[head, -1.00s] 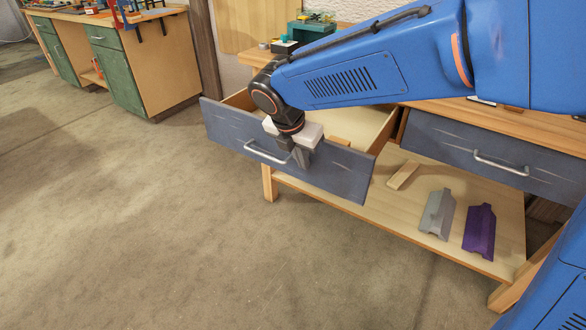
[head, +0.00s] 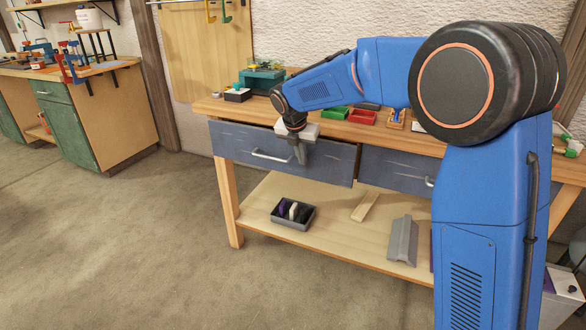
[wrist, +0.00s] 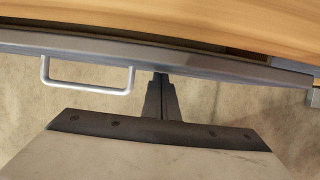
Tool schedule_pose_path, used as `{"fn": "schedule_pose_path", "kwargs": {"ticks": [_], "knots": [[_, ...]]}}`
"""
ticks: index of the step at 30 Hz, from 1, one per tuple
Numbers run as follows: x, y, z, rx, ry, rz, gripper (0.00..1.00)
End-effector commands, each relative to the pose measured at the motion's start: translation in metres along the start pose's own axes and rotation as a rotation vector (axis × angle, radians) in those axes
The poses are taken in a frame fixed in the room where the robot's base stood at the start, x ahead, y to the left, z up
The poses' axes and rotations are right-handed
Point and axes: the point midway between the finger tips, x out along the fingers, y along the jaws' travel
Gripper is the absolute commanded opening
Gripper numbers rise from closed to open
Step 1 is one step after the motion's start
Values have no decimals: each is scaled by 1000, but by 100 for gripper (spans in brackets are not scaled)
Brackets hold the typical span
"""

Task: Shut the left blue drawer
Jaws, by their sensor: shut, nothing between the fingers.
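The left blue drawer (head: 228,148) is under the wooden bench top, almost in, its front standing out slightly. My gripper (head: 301,160) is shut and empty, right of the handle. In the wrist view its fingertips (wrist: 161,77) meet the drawer front and seem to touch it. The drawer's inside is hidden.
The right blue drawer (head: 390,166) looks shut, partly behind my arm. The lower shelf (head: 330,222) holds a dark bin (head: 293,215), a wooden lath (head: 364,206) and a grey block (head: 402,241). Small trays and boxes stand on the bench top (head: 225,106). The floor in front is clear.

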Motion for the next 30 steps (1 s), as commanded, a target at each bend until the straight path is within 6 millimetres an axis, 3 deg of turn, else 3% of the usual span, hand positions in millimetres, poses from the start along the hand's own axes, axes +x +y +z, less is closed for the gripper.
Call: {"fn": "schedule_pose_path", "kwargs": {"ticks": [3,10,30], "knots": [[9,0,22,2,-1,-1,0],[18,0,45,1,-1,0,0],[20,1,56,1,-10,4,0]]}}
